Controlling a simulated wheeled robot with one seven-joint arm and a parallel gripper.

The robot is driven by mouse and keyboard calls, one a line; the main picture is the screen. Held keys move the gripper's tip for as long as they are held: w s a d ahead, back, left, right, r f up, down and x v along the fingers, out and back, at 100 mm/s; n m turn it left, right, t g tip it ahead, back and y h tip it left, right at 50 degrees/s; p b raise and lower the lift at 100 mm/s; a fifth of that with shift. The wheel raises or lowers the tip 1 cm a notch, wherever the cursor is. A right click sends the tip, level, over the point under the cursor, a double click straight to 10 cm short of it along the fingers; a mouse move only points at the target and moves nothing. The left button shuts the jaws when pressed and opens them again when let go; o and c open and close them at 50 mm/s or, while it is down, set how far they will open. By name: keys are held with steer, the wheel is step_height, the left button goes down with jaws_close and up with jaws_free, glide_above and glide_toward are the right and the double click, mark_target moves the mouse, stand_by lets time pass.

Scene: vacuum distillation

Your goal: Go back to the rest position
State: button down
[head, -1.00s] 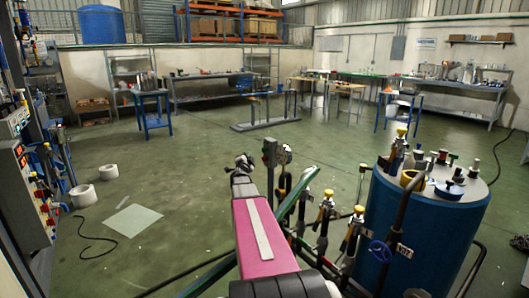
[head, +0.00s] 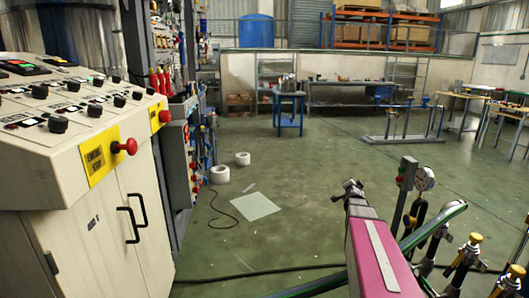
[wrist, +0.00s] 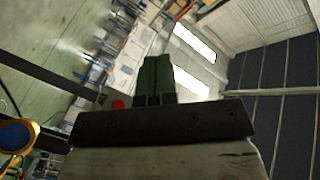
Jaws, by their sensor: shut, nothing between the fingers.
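My gripper (wrist: 157,62) shows in the wrist view as two green fingers side by side, closed together and empty. They point at the upper part of the room, with windows and a wall behind them. In the head view my pink arm link reaches up from the bottom right. Whether the gripper itself shows in the head view I cannot tell.
A control cabinet (head: 75,140) with knobs and a red emergency stop (head: 125,147) fills the left side. Valves and a gauge (head: 425,178) stand close to my arm on the right. Open green floor holds white rolls (head: 220,174), a pale sheet (head: 255,207) and a cable.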

steer(key=s+a+f+n+g+y, duration=0.3)
steer(key=s+a+f+n, duration=0.15)
steer(key=a, duration=0.35)
steer(key=s+a+f+n+g+y, duration=0.3)
steer(key=s+a+f, duration=0.25)
steer(key=a, duration=0.35)
steer(key=s+a+f+n+g, duration=0.2)
steer(key=s+a+f+g, duration=0.1)
steer(key=s, duration=0.7)
steer(key=s+a+f+n+g, duration=0.3)
steer(key=s+a+g, duration=0.3)
steer(key=s, duration=0.5)
steer(key=shift+g, duration=0.4)
